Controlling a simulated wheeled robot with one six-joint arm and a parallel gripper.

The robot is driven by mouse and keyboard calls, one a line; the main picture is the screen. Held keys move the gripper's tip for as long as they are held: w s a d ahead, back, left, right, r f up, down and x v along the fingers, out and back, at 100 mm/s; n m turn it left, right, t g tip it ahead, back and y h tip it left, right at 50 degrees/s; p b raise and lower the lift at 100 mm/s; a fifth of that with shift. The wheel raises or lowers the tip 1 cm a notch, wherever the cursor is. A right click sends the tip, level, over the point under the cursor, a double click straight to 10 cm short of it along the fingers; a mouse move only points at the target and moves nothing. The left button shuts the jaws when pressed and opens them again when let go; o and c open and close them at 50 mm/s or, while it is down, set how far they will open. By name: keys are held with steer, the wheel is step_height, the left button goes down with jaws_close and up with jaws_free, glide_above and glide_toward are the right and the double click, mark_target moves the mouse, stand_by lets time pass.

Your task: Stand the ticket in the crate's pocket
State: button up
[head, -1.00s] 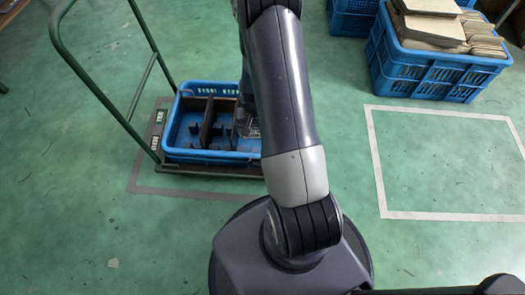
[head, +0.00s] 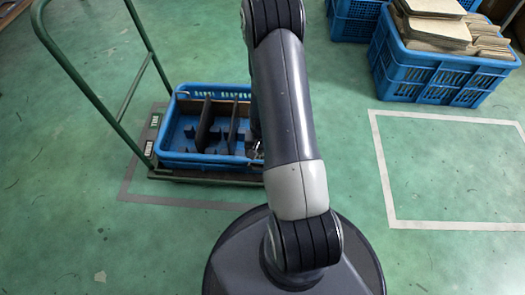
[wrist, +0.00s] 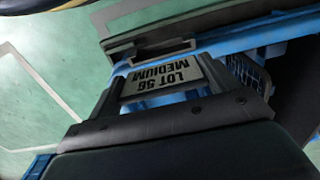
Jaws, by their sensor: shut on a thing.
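The ticket is a grey card (wrist: 165,80) printed "LOT 56 MEDIUM", upside down in the wrist view. My gripper (wrist: 164,72) is shut on it, one dark finger at each side edge. Just beyond the card is a dark slotted frame with a pale lip (wrist: 160,53), which looks like the pocket, beside the crate's blue rim. The card appears short of the frame; I cannot tell whether they touch. The blue crate (head: 182,157) stands on the green-handled trolley in the head view. There my arm hides most of the gripper, and the ticket does not show.
The crate holds dark upright dividers (head: 205,125). The trolley's green handle (head: 95,95) rises at its left. Blue crates with brown packs (head: 440,75) stand at the back right. A pale marked rectangle (head: 450,170) on the right floor is empty.

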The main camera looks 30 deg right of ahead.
steer(key=shift+f+b, duration=0.4)
steer(key=shift+f, duration=0.7)
steer(key=shift+f, duration=0.1)
steer(key=shift+f+b, duration=1.2)
steer(key=shift+f, duration=0.1)
steer(key=shift+f, duration=0.15)
steer(key=shift+f, duration=0.15)
steer(key=o, duration=0.9)
